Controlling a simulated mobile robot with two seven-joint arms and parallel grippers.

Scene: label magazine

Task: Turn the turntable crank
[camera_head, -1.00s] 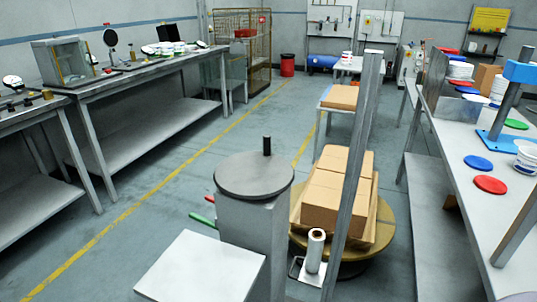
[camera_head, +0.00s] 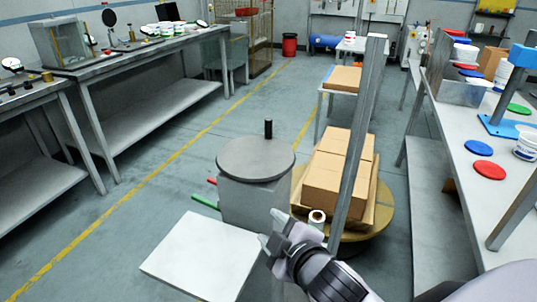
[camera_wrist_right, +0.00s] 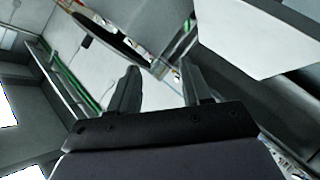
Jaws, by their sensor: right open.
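The crank is a grey round disc (camera_head: 256,158) with an upright black handle (camera_head: 268,129) near its far edge, on top of a grey pedestal (camera_head: 250,202). The turntable (camera_head: 380,212) is a low golden round platform behind and right of it, bearing stacked cardboard boxes (camera_head: 335,180). My right gripper (camera_head: 272,228) is open and empty, in front of and to the right of the pedestal, nearer than the disc and apart from the handle. In the right wrist view, its two fingers (camera_wrist_right: 158,78) stand apart with nothing between them. My left gripper is not in view.
A grey post (camera_head: 358,140) rises right of the pedestal, with a white roll (camera_head: 317,217) at its foot, partly behind my right arm. A white panel (camera_head: 200,258) lies in front. Red and green bars (camera_head: 206,202) stick out left. A workbench (camera_head: 462,185) stands at right.

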